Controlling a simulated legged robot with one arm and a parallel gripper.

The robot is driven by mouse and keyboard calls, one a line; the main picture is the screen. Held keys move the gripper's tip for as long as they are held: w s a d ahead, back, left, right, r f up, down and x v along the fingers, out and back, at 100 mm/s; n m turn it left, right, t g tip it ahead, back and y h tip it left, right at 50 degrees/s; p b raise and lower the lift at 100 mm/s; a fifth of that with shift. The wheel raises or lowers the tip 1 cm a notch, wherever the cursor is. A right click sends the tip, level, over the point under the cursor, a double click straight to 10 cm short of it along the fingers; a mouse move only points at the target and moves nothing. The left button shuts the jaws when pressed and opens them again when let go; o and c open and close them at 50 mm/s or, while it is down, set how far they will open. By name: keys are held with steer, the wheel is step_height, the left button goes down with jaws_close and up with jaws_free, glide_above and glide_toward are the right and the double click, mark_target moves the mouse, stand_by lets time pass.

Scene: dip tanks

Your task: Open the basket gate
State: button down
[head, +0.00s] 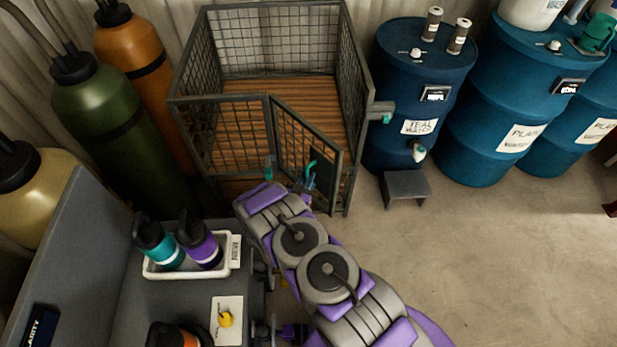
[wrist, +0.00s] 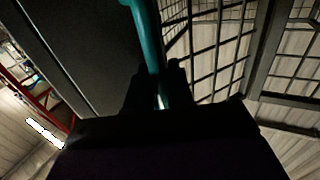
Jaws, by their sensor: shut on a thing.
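The basket (head: 255,75) is a grey wire-mesh cage with a wooden slat floor, standing at the top middle of the head view. Its front gate (head: 300,130) stands partly open, swung outward from the front, with its free edge apart from the right corner post. A dark plate and a teal handle (head: 311,175) are on the gate near that edge. My gripper (wrist: 158,88) is shut on the teal handle, which runs up between its fingers in the wrist view. In the head view the fingers are mostly hidden by my arm.
A grey catch (head: 381,108) with a teal part juts from the basket's right corner. Blue drums (head: 420,90) and a small grey step (head: 405,189) stand right. Gas cylinders (head: 120,120) stand left. A white bottle tray (head: 190,272) is lower left. Floor at lower right is clear.

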mark_target(306, 174)
steer(key=shift+a, duration=0.15)
steer(key=c, duration=1.1)
jaws_free()
steer(key=shift+w, duration=0.1)
steer(key=shift+r, duration=0.3)
steer(key=r, duration=0.1)
steer(key=s+r+p, duration=0.1)
steer(key=r, duration=0.1)
steer(key=s, duration=0.5)
steer(key=s+d+r+p, duration=0.1)
steer(key=s, duration=0.4)
steer(key=s+d+p, duration=0.1)
steer(key=s, duration=0.3)
steer(key=shift+s+d+r, duration=0.15)
steer(key=shift+s+d, duration=0.05)
steer(key=shift+s, duration=0.2)
steer(key=shift+c, duration=0.2)
